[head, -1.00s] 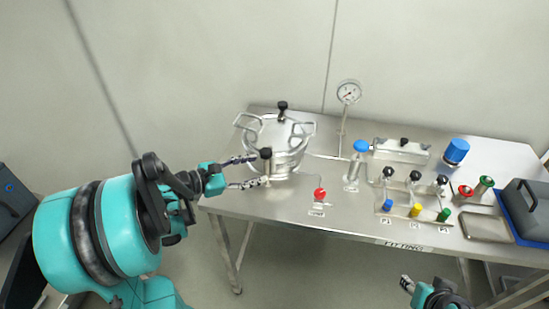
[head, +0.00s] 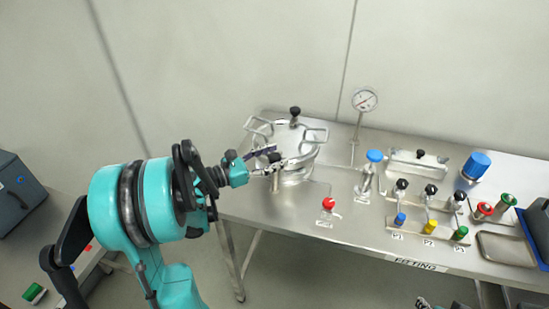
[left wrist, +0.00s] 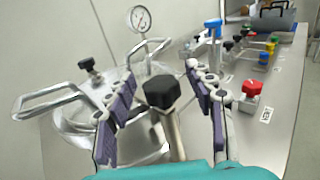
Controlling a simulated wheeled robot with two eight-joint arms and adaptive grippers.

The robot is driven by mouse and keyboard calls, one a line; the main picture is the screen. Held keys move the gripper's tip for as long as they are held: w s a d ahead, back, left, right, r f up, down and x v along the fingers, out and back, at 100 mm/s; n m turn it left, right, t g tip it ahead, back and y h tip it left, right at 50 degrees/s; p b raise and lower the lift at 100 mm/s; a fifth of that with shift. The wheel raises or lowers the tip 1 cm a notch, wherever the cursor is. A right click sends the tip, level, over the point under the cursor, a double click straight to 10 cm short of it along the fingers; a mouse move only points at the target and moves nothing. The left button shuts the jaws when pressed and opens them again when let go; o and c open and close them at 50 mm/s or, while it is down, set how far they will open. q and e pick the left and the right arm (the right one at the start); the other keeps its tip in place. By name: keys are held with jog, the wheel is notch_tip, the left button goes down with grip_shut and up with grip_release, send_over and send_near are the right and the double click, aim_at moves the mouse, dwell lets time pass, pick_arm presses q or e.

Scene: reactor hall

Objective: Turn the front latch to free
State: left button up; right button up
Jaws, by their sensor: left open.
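The front latch is an upright post with a black knob (left wrist: 163,92) at the near side of a steel pot (head: 300,168). In the head view its black knob (head: 274,157) shows at my left gripper (head: 279,159). My left gripper is open, with one purple-padded finger on each side of the latch in the left wrist view (left wrist: 163,100). I cannot tell whether either finger touches it. A second black-knobbed latch (head: 295,111) stands at the pot's back. Only a tip of my right gripper (head: 423,303) shows at the bottom edge.
The pot has looped side handles (head: 258,127). To its right on the steel table (head: 345,222) stand a red-knobbed valve (head: 328,204), a blue-topped valve (head: 374,157) and a gauge (head: 365,100). Farther right are several coloured valves and a tray (head: 503,247).

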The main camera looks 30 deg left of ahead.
pick_arm(q)
jog(key=c, duration=1.2)
jog(key=shift+d+n+y, duration=0.1)
jog(key=shift+n+y, duration=0.2)
jog(key=shift+y, duration=0.1)
jog(key=n+t+y, duration=0.1)
jog(key=n+y, duration=0.1)
jog(key=y, duration=0.1)
jog(key=n+t+y, duration=0.1)
jog(key=n+y, duration=0.1)
jog(key=y, duration=0.1)
jog(key=shift+d+t+y, duration=0.15)
jog(key=shift+t+y, duration=0.15)
jog(key=n+y, duration=0.2)
jog(key=y, duration=0.1)
jog(key=n+y, duration=0.3)
jog(key=y, duration=0.1)
jog(key=shift+w+g+b, duration=0.1)
jog(key=shift+g+b, duration=0.2)
jog(key=shift+g, duration=0.1)
jog(key=n+g+y, duration=0.1)
jog(key=n+y, duration=0.1)
jog(key=y, duration=0.1)
jog(key=n+g+y, duration=0.2)
jog(key=y, duration=0.1)
jog(key=shift+b, duration=0.4)
jog(key=shift+n+g+y+b, duration=0.35)
jog(key=shift+n+g+y, duration=1.7)
jog(key=shift+g, duration=0.25)
jog(key=shift+a, duration=0.2)
